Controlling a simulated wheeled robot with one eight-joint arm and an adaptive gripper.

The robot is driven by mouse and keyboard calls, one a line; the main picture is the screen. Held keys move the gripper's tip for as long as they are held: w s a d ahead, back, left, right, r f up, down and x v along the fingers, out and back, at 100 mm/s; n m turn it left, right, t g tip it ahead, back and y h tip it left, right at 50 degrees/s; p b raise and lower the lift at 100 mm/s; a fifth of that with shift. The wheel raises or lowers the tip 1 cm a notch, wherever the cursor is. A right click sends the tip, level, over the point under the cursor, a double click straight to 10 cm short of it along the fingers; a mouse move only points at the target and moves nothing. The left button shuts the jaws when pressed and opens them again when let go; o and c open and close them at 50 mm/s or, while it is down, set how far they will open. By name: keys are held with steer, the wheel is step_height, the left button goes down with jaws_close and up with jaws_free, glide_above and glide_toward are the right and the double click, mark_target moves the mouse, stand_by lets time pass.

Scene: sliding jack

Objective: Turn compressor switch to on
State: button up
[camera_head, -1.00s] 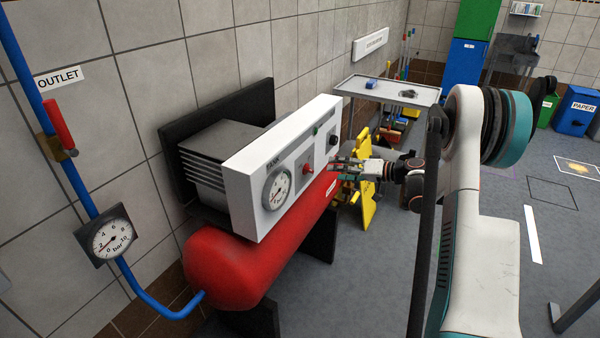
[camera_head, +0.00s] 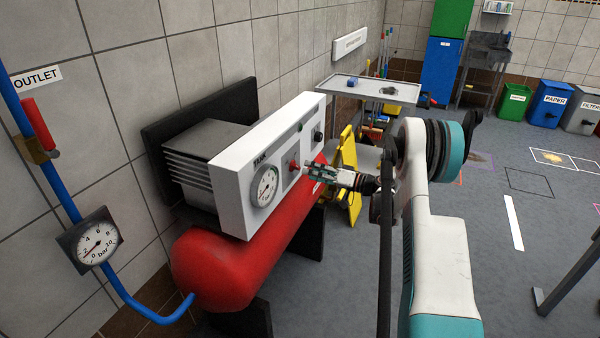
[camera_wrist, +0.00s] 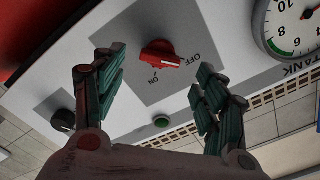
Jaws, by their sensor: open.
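The compressor's red rotary switch (camera_wrist: 160,54) sits on a grey plate with OFF and ON marks in the wrist view. Its pointed end is toward OFF. In the head view the red switch (camera_head: 293,165) is on the white panel (camera_head: 232,190), right of the tank gauge (camera_head: 264,186). My gripper (camera_wrist: 160,85) is open and empty. Its two green-padded fingers stand on either side of the switch in the wrist view, apart from it. In the head view my gripper (camera_head: 312,171) is just in front of the panel at the switch. Its exact distance cannot be told.
A green button (camera_wrist: 161,122) and a black knob (camera_wrist: 63,120) are on the same panel. The red tank (camera_head: 215,265) lies below the panel. A yellow stand (camera_head: 348,165) and a tray table (camera_head: 345,85) stand behind.

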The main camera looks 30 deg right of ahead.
mark_target(298, 167)
steer(key=shift+b+x, duration=0.65)
steer(key=shift+x, duration=2)
steer(key=c, duration=1.1)
